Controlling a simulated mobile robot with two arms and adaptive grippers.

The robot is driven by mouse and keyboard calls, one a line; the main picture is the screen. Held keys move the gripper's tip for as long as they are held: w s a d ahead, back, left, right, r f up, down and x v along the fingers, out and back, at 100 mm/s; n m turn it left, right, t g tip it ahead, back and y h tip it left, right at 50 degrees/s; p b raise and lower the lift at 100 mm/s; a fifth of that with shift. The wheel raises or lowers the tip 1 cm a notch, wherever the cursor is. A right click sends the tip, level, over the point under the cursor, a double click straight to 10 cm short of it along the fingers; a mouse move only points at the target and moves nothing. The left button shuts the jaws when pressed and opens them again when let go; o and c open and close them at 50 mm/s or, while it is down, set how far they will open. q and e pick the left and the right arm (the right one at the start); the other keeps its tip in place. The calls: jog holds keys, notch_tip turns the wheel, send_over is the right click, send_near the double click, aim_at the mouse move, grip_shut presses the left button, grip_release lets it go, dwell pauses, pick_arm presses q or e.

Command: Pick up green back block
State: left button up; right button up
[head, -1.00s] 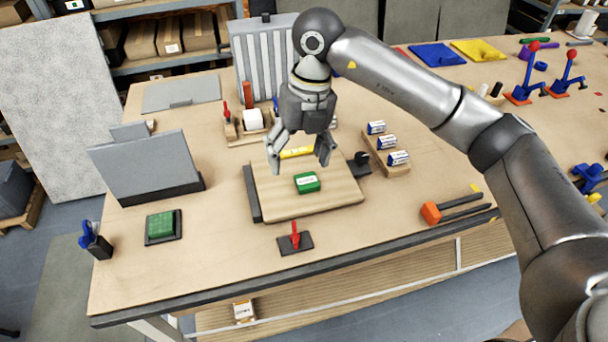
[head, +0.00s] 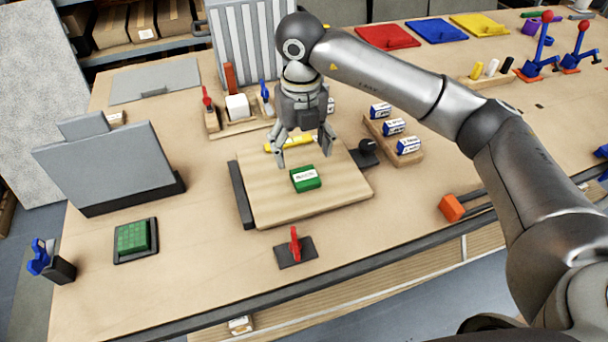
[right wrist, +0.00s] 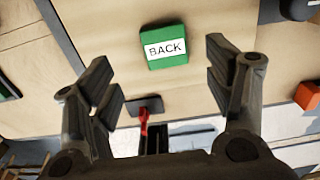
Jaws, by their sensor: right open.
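The green back block (head: 306,179) lies on a light wooden board (head: 265,205) in the middle of the workbench. It has a white label that reads "BACK" in the right wrist view (right wrist: 166,60). My right gripper (head: 303,160) is open and empty. It hangs just behind and above the block in the head view. In the right wrist view the block shows beyond and between the two open fingers (right wrist: 160,85), and they do not touch it. My left gripper is not in view.
Blue-and-white labelled blocks (head: 393,127) stand on a wooden holder right of the board. A red-handled clamp (head: 295,246) sits in front of it. A green block in a dark tray (head: 135,238) and a grey panel (head: 105,170) are at left. An orange block (head: 451,208) is at right.

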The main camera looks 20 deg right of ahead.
aim_at(305, 175)
jog(key=shift+s+f, duration=0.25)
jog(key=shift+f, duration=0.6)
jog(key=f+p, duration=0.2)
jog(key=f, duration=0.1)
jog(key=f+p, duration=0.1)
jog(key=shift+s+d+f, duration=0.1)
jog(key=shift+d+f, duration=0.2)
jog(key=shift+f, duration=0.5)
jog(key=c, duration=1)
